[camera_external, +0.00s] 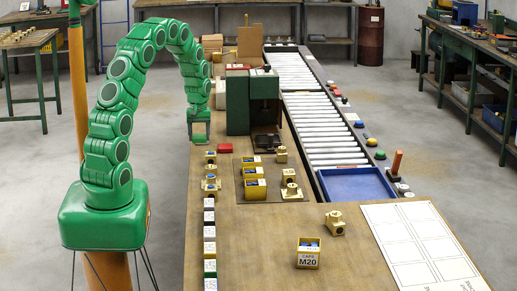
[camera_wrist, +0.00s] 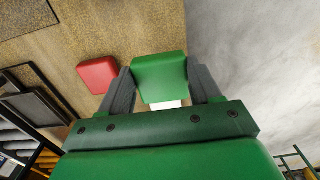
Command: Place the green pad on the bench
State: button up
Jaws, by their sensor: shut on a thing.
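The green pad (camera_wrist: 160,76) is between the two grey fingers of my gripper (camera_wrist: 163,90) in the wrist view, and the fingers are shut on it. In the external view my gripper (camera_external: 199,137) is low at the left edge of the wooden bench (camera_external: 255,225). I cannot tell whether the pad touches the bench top. A small white patch shows just below the pad in the wrist view.
A red pad (camera_external: 225,148) lies close by on the bench; it also shows in the wrist view (camera_wrist: 97,75). A dark green machine (camera_external: 238,105) stands right of my gripper. Yellow bins and brass fittings lie nearer the camera. The floor is beyond the bench's left edge.

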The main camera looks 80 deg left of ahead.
aim_at(202, 152)
jog(key=shift+w+a+f, duration=0.35)
jog(key=shift+a+f, duration=0.25)
jog(key=shift+f, duration=1.85)
jog(key=shift+f, duration=0.1)
jog(key=o, duration=1.1)
jog(key=shift+c, duration=0.2)
notch_tip(202, 152, up, 12)
jog(key=shift+r, duration=0.15)
jog(key=shift+w, duration=0.1)
